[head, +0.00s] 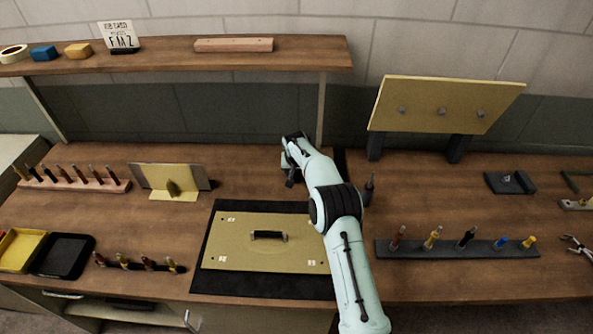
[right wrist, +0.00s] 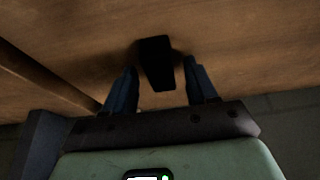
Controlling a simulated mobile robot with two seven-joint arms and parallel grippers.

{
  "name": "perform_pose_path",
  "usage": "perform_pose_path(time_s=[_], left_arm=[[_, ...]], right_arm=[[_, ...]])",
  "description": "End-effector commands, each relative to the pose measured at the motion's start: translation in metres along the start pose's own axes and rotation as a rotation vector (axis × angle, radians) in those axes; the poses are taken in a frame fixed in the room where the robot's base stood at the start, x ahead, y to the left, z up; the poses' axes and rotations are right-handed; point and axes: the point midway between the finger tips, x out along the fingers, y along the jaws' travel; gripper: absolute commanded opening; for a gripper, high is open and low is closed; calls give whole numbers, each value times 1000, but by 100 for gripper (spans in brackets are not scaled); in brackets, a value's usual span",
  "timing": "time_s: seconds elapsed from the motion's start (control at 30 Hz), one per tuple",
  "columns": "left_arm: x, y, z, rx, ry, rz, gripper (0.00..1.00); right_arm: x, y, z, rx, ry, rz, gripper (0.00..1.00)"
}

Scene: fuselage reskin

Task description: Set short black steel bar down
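The short black steel bar (right wrist: 155,64) shows in the right wrist view, at or very near the brown wooden bench surface. It lies between the two dark fingers of my right gripper (right wrist: 163,80). The fingers stand apart, with a visible gap on each side of the bar. In the head view my right gripper (head: 290,178) is low over the bench behind the yellow panel, and I cannot make out the bar there. My left gripper is not in view.
A yellow panel (head: 225,249) with a black handle (head: 268,235) lies on a black mat (head: 206,288) in front. A tool rack (head: 455,249) stands to the right, a raised yellow board (head: 440,95) behind it.

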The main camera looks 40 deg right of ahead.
Motion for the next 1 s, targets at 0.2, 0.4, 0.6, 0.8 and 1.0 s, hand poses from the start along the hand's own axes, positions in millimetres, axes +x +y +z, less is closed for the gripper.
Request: perform_pose_path(time_s=[0.2,0.4,0.6,0.8,1.0], left_arm=[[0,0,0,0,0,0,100],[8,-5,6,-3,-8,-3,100],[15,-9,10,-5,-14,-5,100],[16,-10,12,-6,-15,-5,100],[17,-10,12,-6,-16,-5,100]], right_arm=[[-3,0,-1,0,1,0,57],[-31,0,0,-1,3,-1,57],[-76,0,-1,-1,3,-2,57],[-109,0,-1,-1,1,0,57],[-121,0,-1,0,0,1,57]])
